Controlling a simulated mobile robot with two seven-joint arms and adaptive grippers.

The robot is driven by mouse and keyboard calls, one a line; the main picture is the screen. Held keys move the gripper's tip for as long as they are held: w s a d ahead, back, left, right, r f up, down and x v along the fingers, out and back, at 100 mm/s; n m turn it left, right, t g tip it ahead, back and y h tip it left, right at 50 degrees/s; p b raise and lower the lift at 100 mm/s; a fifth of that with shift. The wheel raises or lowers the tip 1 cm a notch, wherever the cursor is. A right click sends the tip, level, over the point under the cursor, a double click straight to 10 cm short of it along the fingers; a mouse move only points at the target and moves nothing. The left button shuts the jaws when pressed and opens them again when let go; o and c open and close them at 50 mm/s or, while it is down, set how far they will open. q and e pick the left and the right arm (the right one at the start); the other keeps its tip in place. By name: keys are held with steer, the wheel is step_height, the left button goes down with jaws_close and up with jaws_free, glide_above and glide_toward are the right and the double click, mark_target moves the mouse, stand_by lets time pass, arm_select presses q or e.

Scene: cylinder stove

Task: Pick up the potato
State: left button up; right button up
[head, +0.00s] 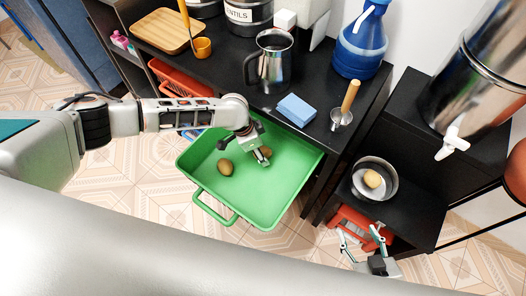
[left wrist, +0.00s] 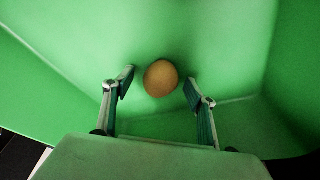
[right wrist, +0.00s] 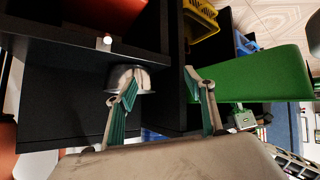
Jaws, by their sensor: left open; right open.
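Brown potatoes lie in the green pull-out tray (head: 290,175). One potato (head: 225,167) is left of my left gripper (head: 262,157). Another potato (head: 266,152) is at the gripper's fingers and is partly hidden by it. In the left wrist view this potato (left wrist: 160,78) sits on the green floor between the two open fingertips, with gaps on both sides. A further potato (head: 373,179) is in a metal bowl on the dark shelf at right. My right gripper (head: 362,233) is open and empty, below that bowl in the head view.
The black counter holds a metal jug (head: 272,60), a blue sponge (head: 296,110), a wooden-handled tool (head: 349,98) and a blue water bottle (head: 361,42). The tray's raised walls surround my left gripper. An orange-red container (head: 352,222) is near my right gripper.

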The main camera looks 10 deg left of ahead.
arm_select(q)
steer(key=shift+f, duration=0.35)
steer(key=shift+w+d+r, duration=0.1)
steer(key=shift+w, duration=0.05)
steer(key=c, duration=1.2)
steer(key=shift+c, duration=0.3)
arm_select(e)
steer(key=shift+w+r, duration=0.45)
steer(key=shift+w, duration=0.1)
steer(key=shift+s, duration=0.15)
